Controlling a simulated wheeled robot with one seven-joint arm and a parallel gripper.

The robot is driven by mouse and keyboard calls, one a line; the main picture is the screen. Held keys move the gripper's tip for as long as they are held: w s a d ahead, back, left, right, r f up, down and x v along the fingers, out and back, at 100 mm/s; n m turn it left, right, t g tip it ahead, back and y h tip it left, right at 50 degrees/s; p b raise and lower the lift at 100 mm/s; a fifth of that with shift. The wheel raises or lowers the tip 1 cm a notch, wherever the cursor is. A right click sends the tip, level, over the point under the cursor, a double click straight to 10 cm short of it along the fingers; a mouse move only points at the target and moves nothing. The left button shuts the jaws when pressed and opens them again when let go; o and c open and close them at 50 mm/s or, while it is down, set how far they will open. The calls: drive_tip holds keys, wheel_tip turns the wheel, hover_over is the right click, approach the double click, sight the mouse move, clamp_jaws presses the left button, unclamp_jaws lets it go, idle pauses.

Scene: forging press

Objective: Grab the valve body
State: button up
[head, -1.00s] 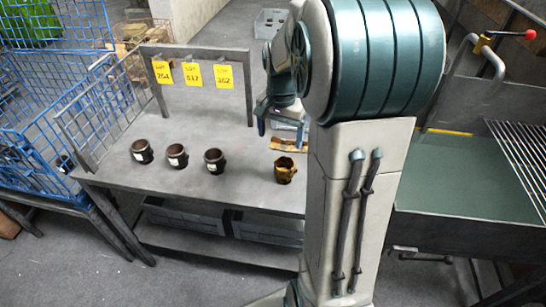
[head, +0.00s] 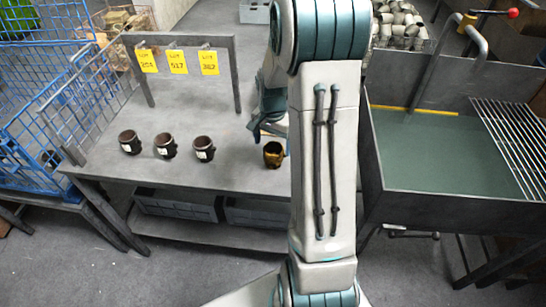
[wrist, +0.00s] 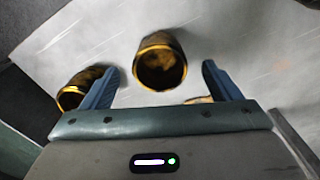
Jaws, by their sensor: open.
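A brass-coloured valve body (head: 273,154) stands upright on the grey table, close to my arm in the head view. In the wrist view, a brass-coloured hollow body (wrist: 160,62) lies between the finger lines of my gripper (wrist: 158,70), just ahead of the tips, with its dark opening showing. My gripper is open and empty. A second similar body (wrist: 72,97) is at the left, partly behind the left finger. In the head view my gripper is mostly hidden behind my arm.
Several dark, labelled bodies (head: 165,146) stand in a row on the table (head: 225,178). A rack with yellow lot tags (head: 178,62) stands behind them. A blue wire cage (head: 35,130) is at the left. A green-floored basin (head: 440,155) with a grate is at the right.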

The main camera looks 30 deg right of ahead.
sight(274, 149)
drive_tip(key=shift+d+f, duration=0.1)
drive_tip(key=shift+f, duration=1.75)
drive_tip(key=c, duration=1.2)
drive_tip(key=shift+r, duration=0.15)
